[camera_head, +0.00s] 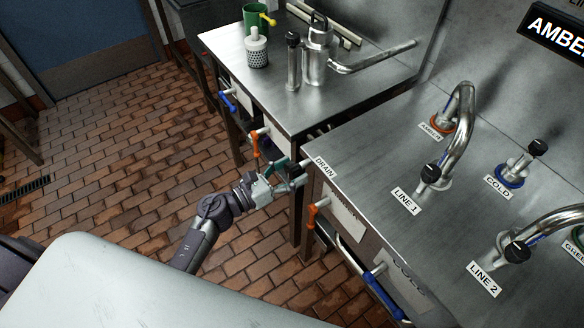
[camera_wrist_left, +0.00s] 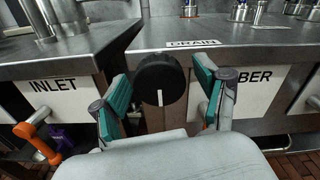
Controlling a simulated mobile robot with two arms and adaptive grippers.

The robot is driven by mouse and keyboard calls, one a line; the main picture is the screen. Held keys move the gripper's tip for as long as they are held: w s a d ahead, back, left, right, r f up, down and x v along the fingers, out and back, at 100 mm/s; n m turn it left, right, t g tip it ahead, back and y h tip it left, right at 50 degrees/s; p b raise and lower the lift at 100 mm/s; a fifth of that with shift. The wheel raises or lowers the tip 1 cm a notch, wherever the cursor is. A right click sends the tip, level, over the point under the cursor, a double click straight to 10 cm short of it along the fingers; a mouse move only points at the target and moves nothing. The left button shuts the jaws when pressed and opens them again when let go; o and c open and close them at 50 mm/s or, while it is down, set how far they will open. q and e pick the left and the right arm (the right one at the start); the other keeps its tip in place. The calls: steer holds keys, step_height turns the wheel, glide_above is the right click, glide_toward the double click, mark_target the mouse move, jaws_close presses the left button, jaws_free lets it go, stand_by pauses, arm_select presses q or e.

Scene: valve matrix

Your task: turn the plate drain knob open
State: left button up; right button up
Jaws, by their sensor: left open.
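The drain knob (camera_wrist_left: 160,77) is a round black knob on the front of the metal counter, below the "DRAIN" label (camera_wrist_left: 193,43). Its white line points straight down. In the head view the knob (camera_head: 296,170) shows as a small dark shape at the counter's corner, partly hidden by my gripper. My left gripper (camera_head: 283,176) is open in front of it. In the left wrist view its teal-padded fingers stand on either side of the knob, with gaps visible. I cannot tell how deep the fingertips reach. My right gripper is not in view.
Orange-handled valves (camera_head: 254,143) and (camera_head: 312,213) stick out from the counter fronts either side. Blue handles (camera_head: 382,297) are farther along. Black-knobbed LINE 1 (camera_head: 430,173) and LINE 2 (camera_head: 517,252) taps stand on top. The brick floor (camera_head: 130,150) at left is open.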

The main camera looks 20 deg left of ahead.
arm_select(q)
steer(key=shift+w+d, duration=0.1)
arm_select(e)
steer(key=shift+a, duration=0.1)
arm_select(q)
steer(key=c, duration=1.2)
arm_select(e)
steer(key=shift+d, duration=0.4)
arm_select(q)
steer(key=shift+n, duration=0.3)
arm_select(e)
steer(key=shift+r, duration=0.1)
arm_select(q)
steer(key=n+p, duration=0.1)
steer(key=n, duration=0.3)
steer(key=shift+r+n, duration=0.1)
steer(key=shift+n, duration=0.2)
steer(key=n+p, duration=0.1)
steer(key=n, duration=0.3)
steer(key=n+p, duration=0.1)
steer(key=n, duration=0.4)
steer(key=shift+p, duration=0.3)
steer(key=shift+n+p, duration=0.45)
steer(key=shift+n, duration=1.35)
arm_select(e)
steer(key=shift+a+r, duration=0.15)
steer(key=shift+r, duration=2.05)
